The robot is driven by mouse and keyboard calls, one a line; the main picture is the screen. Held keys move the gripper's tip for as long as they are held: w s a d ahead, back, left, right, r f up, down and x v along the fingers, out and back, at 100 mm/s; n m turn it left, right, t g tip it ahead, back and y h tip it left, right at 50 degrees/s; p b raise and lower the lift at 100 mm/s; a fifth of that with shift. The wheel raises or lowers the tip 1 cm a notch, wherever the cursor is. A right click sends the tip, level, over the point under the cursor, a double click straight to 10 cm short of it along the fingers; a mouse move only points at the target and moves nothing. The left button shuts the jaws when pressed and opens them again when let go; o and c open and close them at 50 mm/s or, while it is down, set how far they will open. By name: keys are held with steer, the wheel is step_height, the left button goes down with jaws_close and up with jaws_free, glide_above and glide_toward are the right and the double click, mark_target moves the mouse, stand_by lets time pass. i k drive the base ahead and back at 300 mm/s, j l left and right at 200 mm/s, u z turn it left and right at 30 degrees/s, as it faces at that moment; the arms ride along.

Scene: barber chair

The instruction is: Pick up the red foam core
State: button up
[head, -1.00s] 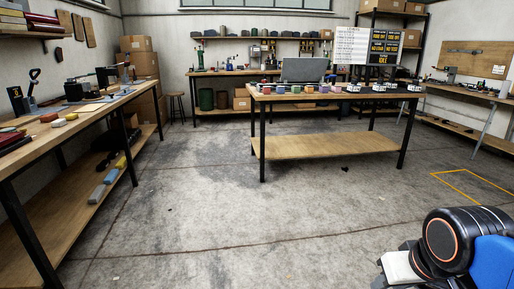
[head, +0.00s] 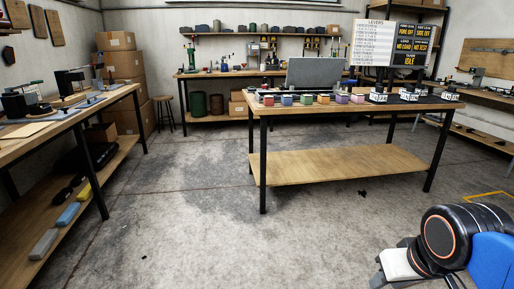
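A row of small coloured blocks stands along the front left of the middle table (head: 340,168). A red block (head: 269,100) is at its left end, with a blue one (head: 287,100) and a green one (head: 306,99) to its right. The red block looks like the red foam core, but it is too small and far off to be sure. Part of my arm shows at the lower right, well short of the table. My gripper is not in view.
A grey panel (head: 315,73) stands behind the blocks. A long workbench (head: 115,98) runs along the left, with blue (head: 68,214), yellow and grey bars on its low shelf. A stool (head: 164,114) stands farther back. The concrete floor before the middle table is mostly clear.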

mark_target(268, 100)
steer(key=i, duration=1.7)
